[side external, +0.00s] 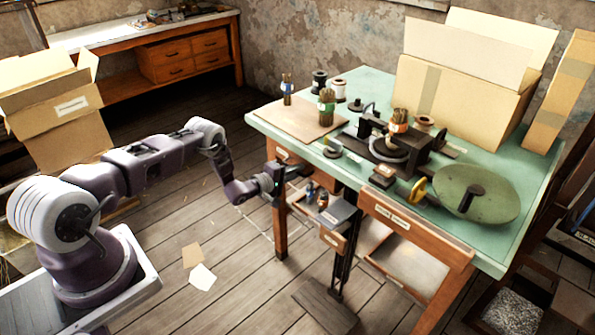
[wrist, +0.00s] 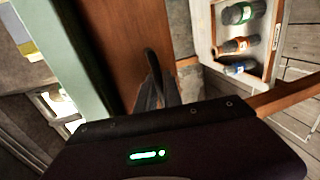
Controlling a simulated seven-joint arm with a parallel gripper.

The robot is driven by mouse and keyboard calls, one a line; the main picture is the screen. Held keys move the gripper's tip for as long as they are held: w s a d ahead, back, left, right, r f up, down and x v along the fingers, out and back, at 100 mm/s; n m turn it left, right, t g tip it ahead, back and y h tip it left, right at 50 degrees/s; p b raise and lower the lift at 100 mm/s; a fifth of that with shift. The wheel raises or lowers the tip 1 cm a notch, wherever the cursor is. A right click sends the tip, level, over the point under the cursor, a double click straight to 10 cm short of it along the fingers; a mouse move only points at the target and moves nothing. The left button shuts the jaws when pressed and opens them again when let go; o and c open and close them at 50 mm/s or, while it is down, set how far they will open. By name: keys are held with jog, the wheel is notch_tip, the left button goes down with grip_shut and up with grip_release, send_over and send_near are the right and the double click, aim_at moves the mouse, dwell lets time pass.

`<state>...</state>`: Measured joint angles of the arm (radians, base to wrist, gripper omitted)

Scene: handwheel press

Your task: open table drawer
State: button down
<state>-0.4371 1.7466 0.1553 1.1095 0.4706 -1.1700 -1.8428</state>
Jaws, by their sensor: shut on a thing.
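The green-topped table (side external: 365,90) has a wooden drawer front with a pale label (side external: 284,156) under its left edge. In the wrist view a brown wooden front (wrist: 118,45) lies beside the green table edge (wrist: 62,60). My gripper (side external: 285,172) is at this front, below the tabletop. In the wrist view my gripper (wrist: 162,88) is shut on a dark curved handle (wrist: 150,58) on the wood. The fingers and my gripper's body hide part of the handle. How far this drawer stands out is hard to tell.
An open tray with small bottles (side external: 322,200) stands just right of my gripper; the bottles (wrist: 240,14) also show in the wrist view. A labelled wooden front (side external: 393,217) is further right. The floor (side external: 240,250) left of the table is mostly clear.

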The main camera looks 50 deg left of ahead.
jog(key=f+v, duration=0.2)
jog(key=v, duration=0.8)
jog(key=s+f+v, duration=0.1)
jog(key=f+v, duration=0.1)
jog(key=v, duration=0.9)
jog(key=shift+s+a+f, duration=0.1)
jog(key=shift+s+f, duration=0.05)
jog(key=c, duration=1.8)
grip_release()
jog(key=shift+o, duration=0.2)
jog(key=shift+s, duration=0.15)
